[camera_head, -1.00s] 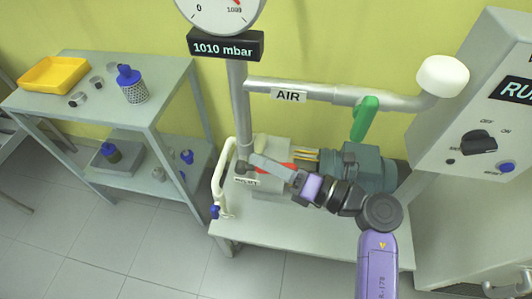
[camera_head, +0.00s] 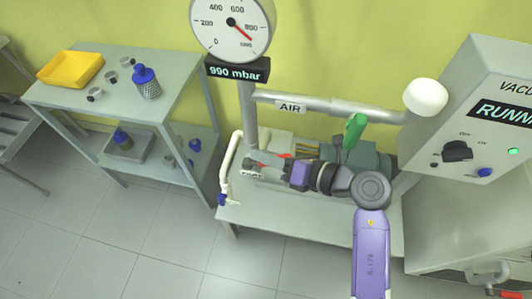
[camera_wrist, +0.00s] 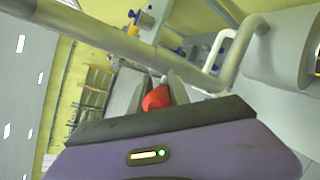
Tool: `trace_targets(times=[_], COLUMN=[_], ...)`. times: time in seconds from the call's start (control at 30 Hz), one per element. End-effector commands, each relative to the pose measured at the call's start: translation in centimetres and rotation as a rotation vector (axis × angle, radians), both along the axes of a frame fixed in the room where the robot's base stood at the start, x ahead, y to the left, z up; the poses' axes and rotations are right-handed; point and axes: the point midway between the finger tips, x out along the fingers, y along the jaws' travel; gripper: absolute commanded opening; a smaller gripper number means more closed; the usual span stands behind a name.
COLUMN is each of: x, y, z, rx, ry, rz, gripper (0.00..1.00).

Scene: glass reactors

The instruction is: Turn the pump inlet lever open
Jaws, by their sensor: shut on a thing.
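The pump inlet lever is red. In the wrist view its red handle (camera_wrist: 157,98) sits between the two grey fingers of my gripper (camera_wrist: 155,90), which are shut on it. In the head view my gripper (camera_head: 271,169) is low over the bench, at the pipework left of the pump (camera_head: 365,158). Only small red parts (camera_head: 285,155) show there, and the fingers hide much of the lever. The gauge (camera_head: 231,24) above reads 990 mbar on its display (camera_head: 237,69).
A white hose (camera_head: 228,165) is at the left of the bench (camera_head: 300,219). The control box (camera_head: 470,120) stands at the right. A side table (camera_head: 115,98) is at the left.

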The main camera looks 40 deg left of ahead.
Motion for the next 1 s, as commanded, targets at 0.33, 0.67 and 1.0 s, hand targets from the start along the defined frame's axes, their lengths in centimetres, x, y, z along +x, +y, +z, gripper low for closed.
trace_targets(times=[0.33,0.67,1.0], x=[0.0,0.2,1.3], y=[0.0,-0.5,-5.4], z=[-0.1,0.1,1.6], rx=[-0.001,0.001,0.001], ry=[0.0,-0.001,0.0], rz=[-0.001,-0.002,-0.005], gripper=[0.44,0.44,0.44])
